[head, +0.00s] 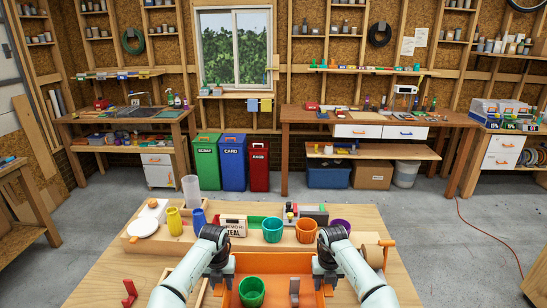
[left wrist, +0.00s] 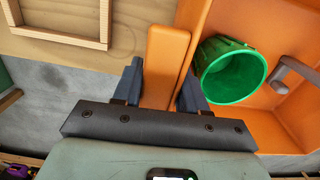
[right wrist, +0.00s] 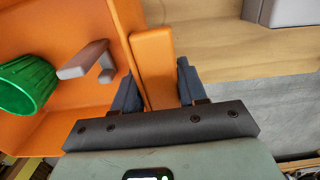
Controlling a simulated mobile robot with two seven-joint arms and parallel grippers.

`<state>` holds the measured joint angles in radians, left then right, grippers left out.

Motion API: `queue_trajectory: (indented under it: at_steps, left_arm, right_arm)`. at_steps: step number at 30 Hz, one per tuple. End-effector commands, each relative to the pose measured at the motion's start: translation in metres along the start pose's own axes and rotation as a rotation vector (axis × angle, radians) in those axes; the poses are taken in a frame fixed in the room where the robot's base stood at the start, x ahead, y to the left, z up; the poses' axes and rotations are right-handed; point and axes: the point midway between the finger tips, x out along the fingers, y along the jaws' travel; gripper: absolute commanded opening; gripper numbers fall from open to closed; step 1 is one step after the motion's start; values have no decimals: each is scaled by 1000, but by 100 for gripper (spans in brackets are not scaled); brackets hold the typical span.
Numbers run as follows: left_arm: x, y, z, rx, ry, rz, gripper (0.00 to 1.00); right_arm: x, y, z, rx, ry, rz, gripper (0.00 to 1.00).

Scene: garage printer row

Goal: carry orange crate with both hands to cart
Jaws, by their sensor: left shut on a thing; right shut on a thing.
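The orange crate (head: 275,263) is at the near edge of the wooden table, close in front of me. A green cup (head: 252,291) and a small grey bracket-like part (head: 294,290) are inside it. My left gripper (head: 220,279) is shut on the crate's left grip; the left wrist view shows the orange grip (left wrist: 166,62) between the fingers. My right gripper (head: 327,279) is shut on the right grip (right wrist: 154,65). Whether the crate's bottom touches the table is hidden. I cannot pick out the cart with certainty.
The table (head: 100,280) holds teal (head: 272,230) and orange (head: 306,230) cups, a label box (head: 233,226), a paper roll (head: 372,252) and a red bracket (head: 129,293). Bins (head: 233,162) stand behind. Grey floor (head: 430,215) is open at right, crossed by a red cable (head: 490,235).

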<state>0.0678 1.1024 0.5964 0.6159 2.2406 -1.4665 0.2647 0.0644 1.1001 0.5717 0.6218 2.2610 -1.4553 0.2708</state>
Motion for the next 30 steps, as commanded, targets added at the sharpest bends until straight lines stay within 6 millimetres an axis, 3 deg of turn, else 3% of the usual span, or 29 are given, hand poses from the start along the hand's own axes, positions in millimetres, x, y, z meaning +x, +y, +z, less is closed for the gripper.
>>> queue_trajectory:
  at_steps: [12, 30]
  left_arm:
    - [-8, 1, 10, -1, -4, 3, 0]
    - [-16, 2, 9, -3, -1, 0, 0]
  right_arm:
    - [-7, -1, 10, 1, -4, -3, 0]
    - [-16, -2, 9, 2, 0, 0, 0]
